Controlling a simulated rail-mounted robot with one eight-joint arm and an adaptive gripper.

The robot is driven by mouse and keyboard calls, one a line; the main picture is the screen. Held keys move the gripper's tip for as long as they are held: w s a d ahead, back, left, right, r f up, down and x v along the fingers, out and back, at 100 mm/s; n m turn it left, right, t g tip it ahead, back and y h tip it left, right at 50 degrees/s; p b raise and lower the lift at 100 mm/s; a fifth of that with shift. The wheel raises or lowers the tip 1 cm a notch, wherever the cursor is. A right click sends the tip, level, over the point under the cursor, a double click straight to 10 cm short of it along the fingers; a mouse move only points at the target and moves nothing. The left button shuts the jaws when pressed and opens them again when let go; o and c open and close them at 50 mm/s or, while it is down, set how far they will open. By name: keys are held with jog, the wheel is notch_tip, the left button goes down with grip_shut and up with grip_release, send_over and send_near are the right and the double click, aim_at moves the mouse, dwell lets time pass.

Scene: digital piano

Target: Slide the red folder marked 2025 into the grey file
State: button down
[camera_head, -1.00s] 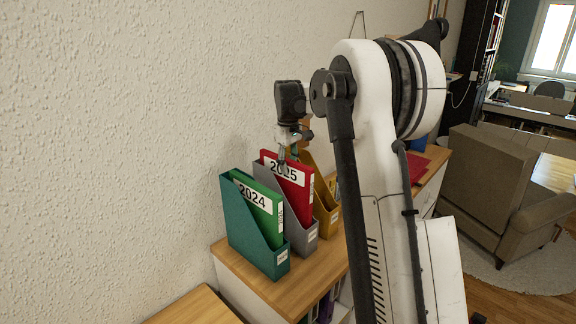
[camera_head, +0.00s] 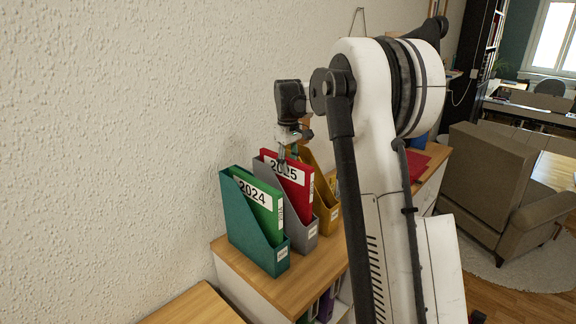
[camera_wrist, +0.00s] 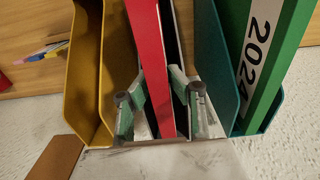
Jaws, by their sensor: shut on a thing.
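The red folder marked 2025 (camera_head: 290,188) stands in the grey file (camera_head: 302,238), with its upper part showing above the file's sloping front. My gripper (camera_head: 284,160) is at the folder's top edge, near the wall-side corner, pointing down. In the wrist view the red folder (camera_wrist: 153,65) runs between my two fingers (camera_wrist: 160,88), which are shut on it. Part of the grey file (camera_wrist: 184,30) shows around the folder. The file's lower inside is hidden, so I cannot see whether the folder touches the bottom.
A teal file (camera_head: 262,255) with the green 2024 folder (camera_head: 258,202) stands close on the left. A yellow file (camera_head: 328,222) stands close on the right. All are on a wooden cabinet top (camera_head: 232,254) against the wall. A red item (camera_head: 415,163) lies farther back.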

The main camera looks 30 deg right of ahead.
jog(key=shift+f+b, duration=0.7)
jog(key=shift+f, duration=0.35)
jog(key=c, duration=1.3)
grip_release()
jog(key=shift+r+p, duration=2.2)
jog(key=shift+r, duration=2.35)
